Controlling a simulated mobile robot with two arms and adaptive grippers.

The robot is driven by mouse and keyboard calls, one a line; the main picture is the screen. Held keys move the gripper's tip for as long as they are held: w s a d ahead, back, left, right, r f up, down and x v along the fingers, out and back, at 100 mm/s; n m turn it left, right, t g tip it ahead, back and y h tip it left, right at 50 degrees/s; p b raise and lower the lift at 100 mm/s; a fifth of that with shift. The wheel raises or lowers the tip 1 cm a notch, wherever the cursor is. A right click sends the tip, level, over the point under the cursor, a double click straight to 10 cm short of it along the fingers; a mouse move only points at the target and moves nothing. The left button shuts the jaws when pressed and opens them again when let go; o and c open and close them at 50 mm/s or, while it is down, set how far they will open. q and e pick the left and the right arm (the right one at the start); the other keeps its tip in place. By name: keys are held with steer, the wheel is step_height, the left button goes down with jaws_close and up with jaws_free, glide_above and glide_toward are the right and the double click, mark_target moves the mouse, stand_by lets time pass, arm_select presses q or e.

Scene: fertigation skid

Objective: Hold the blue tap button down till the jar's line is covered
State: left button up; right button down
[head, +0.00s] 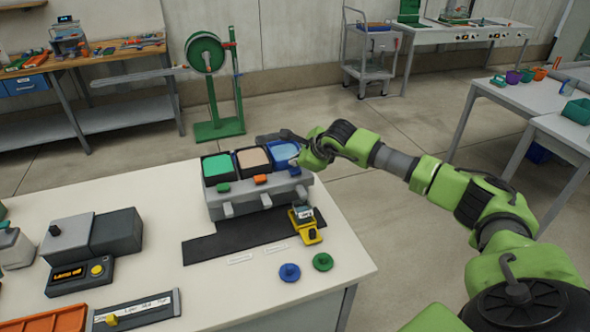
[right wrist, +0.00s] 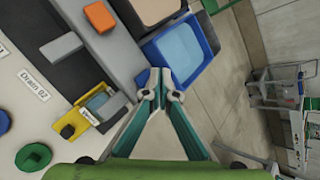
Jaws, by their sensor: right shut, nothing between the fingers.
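The grey tap unit (head: 262,200) carries green, beige and blue tanks. The blue tank (head: 286,153) is at its right end and also shows in the right wrist view (right wrist: 184,52). My right gripper (right wrist: 161,95) is shut and empty, its tips over the front edge of the blue tank in that view. A small labelled jar (head: 303,213) stands on a yellow base (head: 312,236) below the blue tap. Its line and level are too small to read. My left gripper is out of view.
Green (head: 223,187) and orange (head: 260,179) buttons sit left of the blue place. A blue knob-like lid (head: 289,272) and a green one (head: 323,262) lie near the table's right edge. A dark control box (head: 80,275) stands left. Floor right of the table is open.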

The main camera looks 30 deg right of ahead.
mark_target(296, 171)
steer(key=shift+r+p, duration=1.1)
steer(key=shift+r, duration=1.45)
